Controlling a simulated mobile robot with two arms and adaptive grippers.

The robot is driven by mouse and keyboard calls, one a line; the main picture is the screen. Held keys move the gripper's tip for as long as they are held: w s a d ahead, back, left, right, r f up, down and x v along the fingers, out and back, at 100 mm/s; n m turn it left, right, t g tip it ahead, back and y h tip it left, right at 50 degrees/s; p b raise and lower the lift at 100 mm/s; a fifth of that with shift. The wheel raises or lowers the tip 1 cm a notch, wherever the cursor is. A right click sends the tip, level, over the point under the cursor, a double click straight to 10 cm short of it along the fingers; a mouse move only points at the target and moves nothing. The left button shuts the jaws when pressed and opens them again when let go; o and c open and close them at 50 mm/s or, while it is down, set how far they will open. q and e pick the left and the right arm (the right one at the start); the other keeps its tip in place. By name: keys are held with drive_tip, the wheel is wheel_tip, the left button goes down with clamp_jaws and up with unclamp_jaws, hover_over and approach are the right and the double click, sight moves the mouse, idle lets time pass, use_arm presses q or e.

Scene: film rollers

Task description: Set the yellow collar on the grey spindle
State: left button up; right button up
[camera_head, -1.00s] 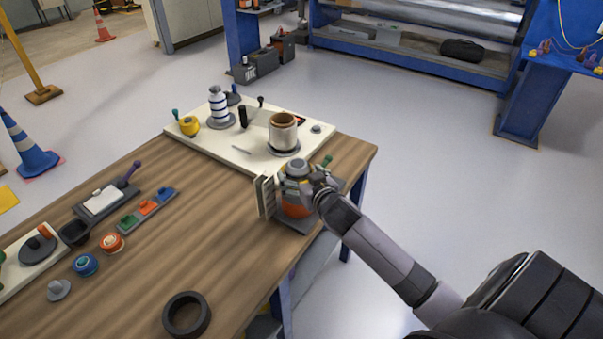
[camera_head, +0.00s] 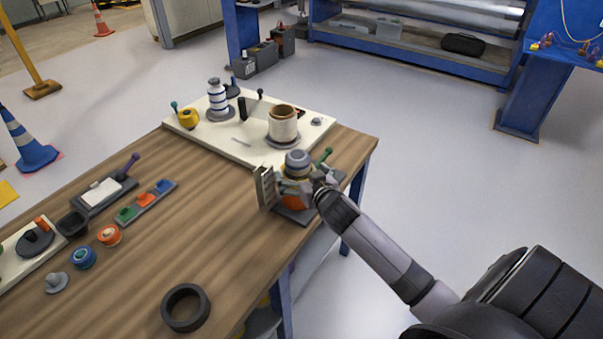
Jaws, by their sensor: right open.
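A grey spindle with a rounded top (camera_head: 298,158) stands on a dark plate at the right end of the wooden table. A yellow collar (camera_head: 291,172) shows as a band around it, just below the grey top and above an orange part (camera_head: 296,199). My right gripper (camera_head: 289,187) is open, with its fingers around this stack. They partly hide the collar and the orange part, so I cannot tell how the collar is seated. My left gripper is not in view.
A cream board (camera_head: 245,155) behind holds a brown-topped roller (camera_head: 283,124), a striped roller (camera_head: 218,98) and a yellow part (camera_head: 188,118). A green-knobbed lever (camera_head: 325,156) stands close by my right gripper. A black ring (camera_head: 186,307) lies in front.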

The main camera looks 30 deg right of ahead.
drive_tip(key=shift+s, duration=0.1)
drive_tip(key=shift+s, duration=0.25)
drive_tip(key=v, duration=1.1)
drive_tip(key=shift+r, duration=0.2)
drive_tip(key=shift+s+a, duration=0.15)
